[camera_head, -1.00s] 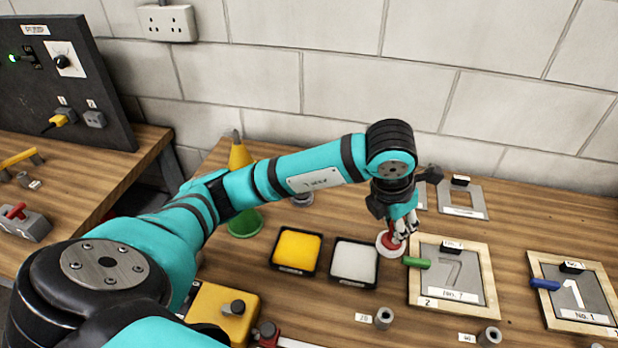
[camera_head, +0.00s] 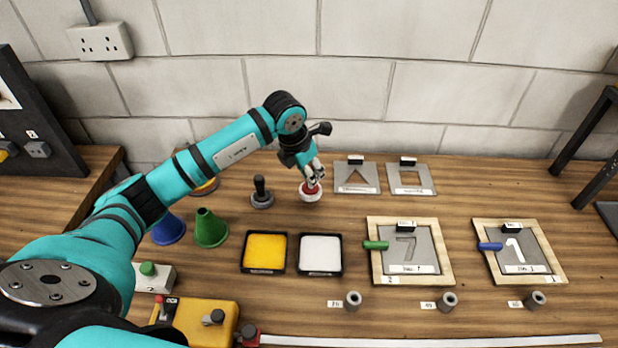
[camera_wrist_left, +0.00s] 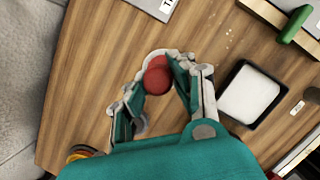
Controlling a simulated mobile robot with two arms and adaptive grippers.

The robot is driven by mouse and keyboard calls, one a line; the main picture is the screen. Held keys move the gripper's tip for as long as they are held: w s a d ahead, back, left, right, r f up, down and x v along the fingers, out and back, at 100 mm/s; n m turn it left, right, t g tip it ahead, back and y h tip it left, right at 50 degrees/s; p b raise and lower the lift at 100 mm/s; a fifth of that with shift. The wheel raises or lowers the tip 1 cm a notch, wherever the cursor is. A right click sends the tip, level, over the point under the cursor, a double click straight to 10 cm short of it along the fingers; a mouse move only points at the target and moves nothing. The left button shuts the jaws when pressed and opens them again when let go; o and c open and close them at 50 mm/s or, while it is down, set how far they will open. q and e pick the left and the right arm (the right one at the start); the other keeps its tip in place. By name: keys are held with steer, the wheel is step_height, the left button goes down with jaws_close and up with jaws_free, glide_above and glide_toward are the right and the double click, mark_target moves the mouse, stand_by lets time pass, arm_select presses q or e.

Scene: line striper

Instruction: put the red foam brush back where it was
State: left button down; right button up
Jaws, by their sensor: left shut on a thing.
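The red foam brush (camera_head: 311,187) has a round red handle over a pale round base. My left gripper (camera_head: 314,177) is shut on its handle, behind the white pad. In the left wrist view the red handle (camera_wrist_left: 157,78) sits between the two fingers (camera_wrist_left: 155,90), with part of the base showing beyond it. The brush looks upright; I cannot tell whether its base touches the table. A dark brush-like piece with an upright handle (camera_head: 262,194) stands just left of it. My right gripper is not in view.
The yellow pad (camera_head: 265,252) and white pad (camera_head: 320,254) lie in front. Two grey stencil plates, triangle (camera_head: 350,187) and square (camera_head: 425,189), lie right of the brush. Framed 7 (camera_head: 383,277) and 1 (camera_head: 553,278) plates lie front right. A green cone (camera_head: 211,228) stands left.

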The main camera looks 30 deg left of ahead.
arm_select(q)
step_height(320, 180, down, 2)
steer(key=shift+s+f+p, duration=0.1)
steer(key=shift+p, duration=0.6)
steer(key=shift+f, duration=0.5)
steer(key=shift+f, duration=0.15)
steer(key=c, duration=1.1)
jaws_free()
